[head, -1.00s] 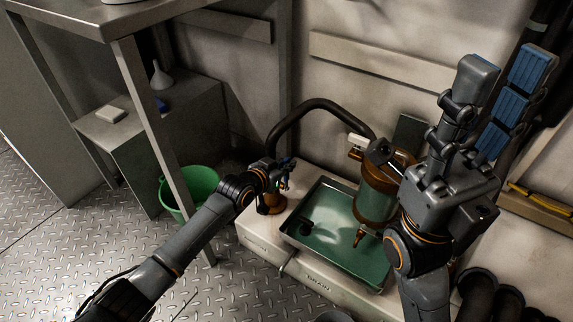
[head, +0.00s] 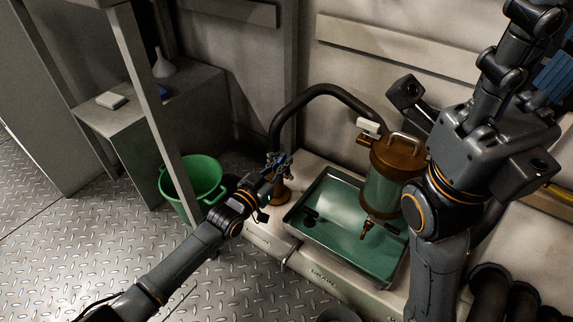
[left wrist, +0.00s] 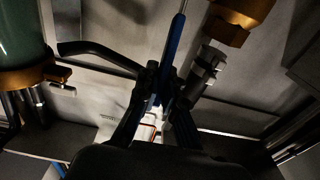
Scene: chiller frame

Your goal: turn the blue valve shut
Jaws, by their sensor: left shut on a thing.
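The blue valve's handle (left wrist: 174,45) is a long blue bar between my left fingers in the left wrist view. In the head view only a small blue part of it (head: 284,160) shows by the fingers, above an orange-brown fitting (head: 281,193). My left gripper (head: 273,170) is at the valve, left of the green tray; it also shows in the left wrist view (left wrist: 165,92), shut on the handle. The fingers hide part of the handle. My right gripper (head: 536,50) is raised at the upper right, blue-padded fingers apart and partly cut off by the frame.
A green-filled canister (head: 382,190) with brown ends stands over a metal tray (head: 292,218). A thick black hose (head: 312,92) arches behind the valve. Open floor (head: 75,240) lies at the lower left.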

